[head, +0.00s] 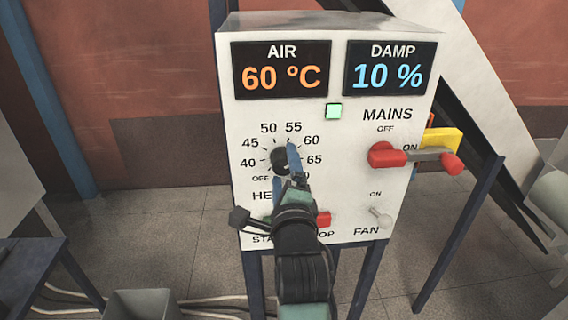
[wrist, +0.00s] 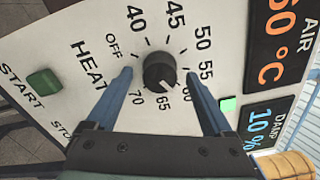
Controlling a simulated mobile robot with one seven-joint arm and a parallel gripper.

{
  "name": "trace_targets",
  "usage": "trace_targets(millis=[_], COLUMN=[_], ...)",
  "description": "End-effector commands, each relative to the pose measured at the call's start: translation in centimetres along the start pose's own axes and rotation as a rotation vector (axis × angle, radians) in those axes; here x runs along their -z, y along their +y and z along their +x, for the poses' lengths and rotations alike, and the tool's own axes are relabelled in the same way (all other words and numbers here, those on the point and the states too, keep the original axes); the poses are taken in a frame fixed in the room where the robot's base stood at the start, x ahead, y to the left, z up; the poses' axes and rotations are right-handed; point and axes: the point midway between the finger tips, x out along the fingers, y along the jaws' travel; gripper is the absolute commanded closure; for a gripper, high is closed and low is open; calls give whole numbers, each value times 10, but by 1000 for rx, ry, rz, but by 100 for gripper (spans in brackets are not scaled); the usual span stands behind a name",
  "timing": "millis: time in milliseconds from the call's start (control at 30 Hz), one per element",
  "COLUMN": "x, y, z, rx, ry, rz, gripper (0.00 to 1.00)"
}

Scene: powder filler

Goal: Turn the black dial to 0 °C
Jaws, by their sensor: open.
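The black dial (wrist: 158,71) sits on the white panel (wrist: 95,50), inside a printed ring running from OFF through 40 to 70, with HEAT beside it. No 0 mark shows on this ring. A small pale mark on the dial appears to face the 65 side; its exact setting is hard to read. My gripper (wrist: 159,77) is open, with its two blue fingers on either side of the dial and gaps between them and it. In the head view, my gripper (head: 284,160) partly covers the dial (head: 279,161). The AIR display (head: 281,70) reads 60 °C.
The DAMP display (head: 390,68) reads 10 %. A green light (head: 333,111) is lit below the displays. The red MAINS handle (head: 386,155) and FAN switch (head: 380,217) are to the right. A green START button (wrist: 44,81) is near the dial. A red button (head: 323,219) is beside my arm.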

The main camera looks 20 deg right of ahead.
Motion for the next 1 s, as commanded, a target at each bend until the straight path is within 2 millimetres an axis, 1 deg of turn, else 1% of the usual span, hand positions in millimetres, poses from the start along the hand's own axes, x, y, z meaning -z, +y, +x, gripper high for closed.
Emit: trace_targets(millis=[133,367,400,567,600,767,800,867,1000], x=[0,0,0,0,0,0,0,0,0], y=[0,0,0,0,0,0,0,0,0], z=[5,6,6,6,6,6,6,6,6], rx=[-1,0,0,0,0,0,0,0,-1], ry=[0,0,0,0,0,0,0,0,0], rz=[-1,-1,-1,-1,-1,-1,-1,-1,-5], gripper=[14,14,16,45,52,81,88,99,99])
